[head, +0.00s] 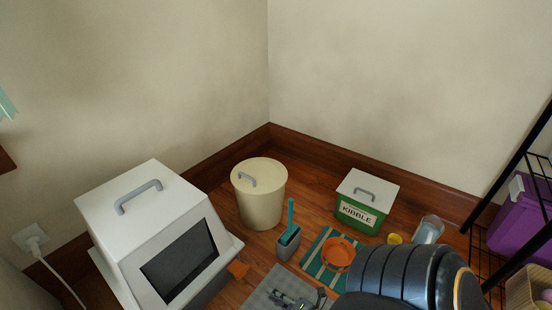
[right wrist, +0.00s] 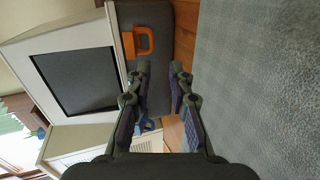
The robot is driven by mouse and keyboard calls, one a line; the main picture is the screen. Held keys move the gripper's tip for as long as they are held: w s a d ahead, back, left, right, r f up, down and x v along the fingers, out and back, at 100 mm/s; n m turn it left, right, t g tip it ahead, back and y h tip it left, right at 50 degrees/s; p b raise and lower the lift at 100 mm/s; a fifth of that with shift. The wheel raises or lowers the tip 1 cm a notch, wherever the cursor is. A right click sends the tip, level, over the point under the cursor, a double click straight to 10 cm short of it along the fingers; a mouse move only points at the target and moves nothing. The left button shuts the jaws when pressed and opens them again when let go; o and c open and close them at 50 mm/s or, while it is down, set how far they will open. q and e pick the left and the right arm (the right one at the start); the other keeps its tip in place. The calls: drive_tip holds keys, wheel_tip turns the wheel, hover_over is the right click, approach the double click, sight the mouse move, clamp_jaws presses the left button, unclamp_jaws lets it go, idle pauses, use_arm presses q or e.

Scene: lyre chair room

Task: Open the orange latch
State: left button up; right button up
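In the right wrist view the latch (right wrist: 141,41) looks like an orange loop on the pale rim beside a dark grey part. My right gripper (head: 289,300) is low over the grey mat, right of the latch in the head view. In the right wrist view its two fingertips (right wrist: 160,68) are apart with nothing between them, and the latch is beyond them. My left gripper is in neither view.
A grey mat (head: 258,299) lies before the box. A teal scoop holder (head: 287,243), cream bin (head: 262,205), orange bowl (head: 338,254) and green kibble box (head: 357,216) stand behind it. A black shelf (head: 478,255) is at right.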

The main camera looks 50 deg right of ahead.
drive_tip(key=v, duration=1.2)
